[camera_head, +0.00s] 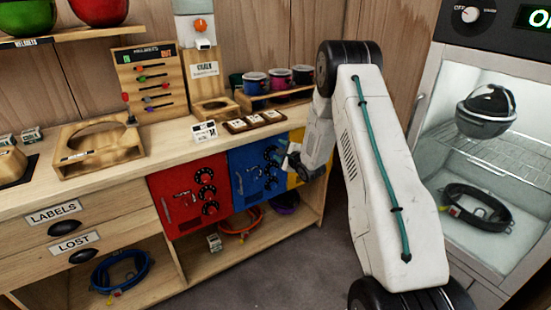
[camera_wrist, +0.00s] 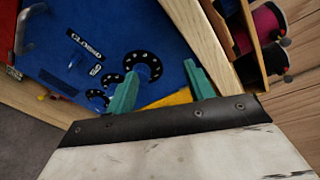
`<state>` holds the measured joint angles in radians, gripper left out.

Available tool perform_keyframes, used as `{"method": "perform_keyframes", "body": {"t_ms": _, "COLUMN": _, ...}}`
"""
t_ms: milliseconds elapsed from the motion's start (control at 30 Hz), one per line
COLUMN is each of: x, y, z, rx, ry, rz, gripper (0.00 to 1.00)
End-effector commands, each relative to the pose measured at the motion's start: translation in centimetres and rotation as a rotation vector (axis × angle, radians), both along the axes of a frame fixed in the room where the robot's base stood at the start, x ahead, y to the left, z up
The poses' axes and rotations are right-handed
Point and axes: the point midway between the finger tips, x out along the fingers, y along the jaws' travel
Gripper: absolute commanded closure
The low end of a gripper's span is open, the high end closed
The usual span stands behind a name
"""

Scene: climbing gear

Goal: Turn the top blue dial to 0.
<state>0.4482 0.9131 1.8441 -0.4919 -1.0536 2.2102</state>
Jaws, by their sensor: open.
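The blue door (camera_head: 241,184) is the middle one of three coloured doors under the counter. It carries a column of black dials; the top blue dial (camera_head: 271,153) is partly beside my gripper (camera_head: 287,156). In the wrist view the top dial (camera_wrist: 148,66) is a black disc with white marks, close to the left finger. My gripper also shows there (camera_wrist: 162,72), its two teal fingers apart with nothing between them. They are over the blue door's edge, to the right of the dial. The dial's reading is too small to tell.
A red door (camera_head: 180,220) with its own dials is left of the blue one, and a yellow door (camera_head: 297,174) is right, partly behind my arm. The wooden counter edge (camera_wrist: 190,30) runs close by my fingers. Cups (camera_head: 279,80) stand on the counter above.

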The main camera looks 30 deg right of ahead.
Motion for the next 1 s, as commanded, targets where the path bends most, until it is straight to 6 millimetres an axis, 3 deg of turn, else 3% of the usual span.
{"method": "perform_keyframes", "body": {"t_ms": 33, "x": -0.3, "y": -0.5, "z": -2.3, "rx": 0.073, "ry": -0.032, "rz": 0.000, "gripper": 0.47}}
{"method": "perform_keyframes", "body": {"t_ms": 100, "x": -0.8, "y": -0.9, "z": -4.1, "rx": 0.164, "ry": -0.081, "rz": 0.005, "gripper": 0.47}}
{"method": "perform_keyframes", "body": {"t_ms": 267, "x": -1.6, "y": -1.3, "z": -6.4, "rx": 0.295, "ry": -0.150, "rz": 0.018, "gripper": 0.47}}
{"method": "perform_keyframes", "body": {"t_ms": 433, "x": -0.8, "y": -1.3, "z": -6.9, "rx": 0.330, "ry": -0.171, "rz": 0.026, "gripper": 0.47}}
{"method": "perform_keyframes", "body": {"t_ms": 800, "x": 4.8, "y": -1.1, "z": -6.8, "rx": 0.328, "ry": -0.170, "rz": 0.025, "gripper": 0.47}}
{"method": "perform_keyframes", "body": {"t_ms": 1000, "x": 5.9, "y": -1.1, "z": -6.8, "rx": 0.329, "ry": -0.168, "rz": 0.024, "gripper": 0.47}}
